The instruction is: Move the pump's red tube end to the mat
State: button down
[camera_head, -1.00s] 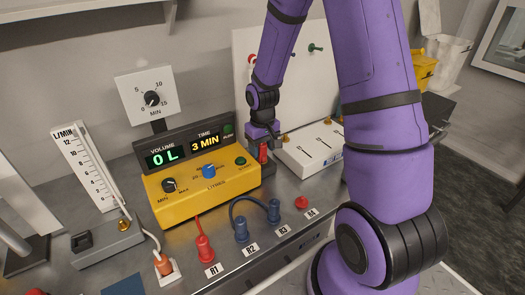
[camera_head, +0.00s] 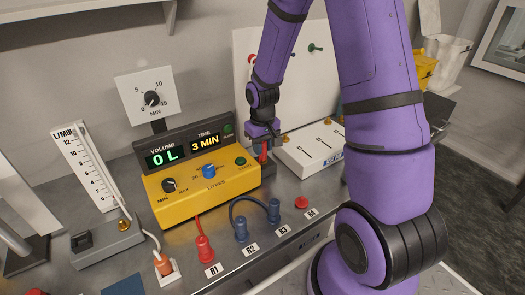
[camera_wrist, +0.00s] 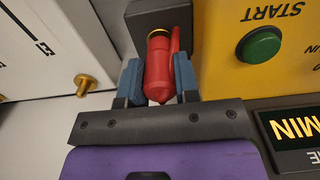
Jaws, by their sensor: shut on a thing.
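My gripper (camera_head: 263,142) is at the right end of the yellow pump (camera_head: 205,186), pointing down. Its two blue-grey pads (camera_wrist: 158,78) are shut on a red tube end (camera_wrist: 159,72) with a brass ring. In the head view this red end (camera_head: 264,155) shows just below the fingers, at a dark block (camera_wrist: 160,17). I cannot tell whether it still sits in the block. A second red end (camera_head: 204,248) stands upright at R1, with a red tube running up to the pump. A blue mat (camera_head: 125,286) is partly visible at the bottom left edge.
Blue ends (camera_head: 241,229) joined by a blue hose stand at R2 and R3, and a red cap (camera_head: 301,202) is at R4. A white panel box (camera_head: 312,150) is close to the right of my gripper. A flow meter (camera_head: 90,167) and orange plug (camera_head: 164,264) stand left.

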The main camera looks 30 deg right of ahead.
jog(key=shift+r, duration=2.4)
jog(key=shift+s, duration=0.15)
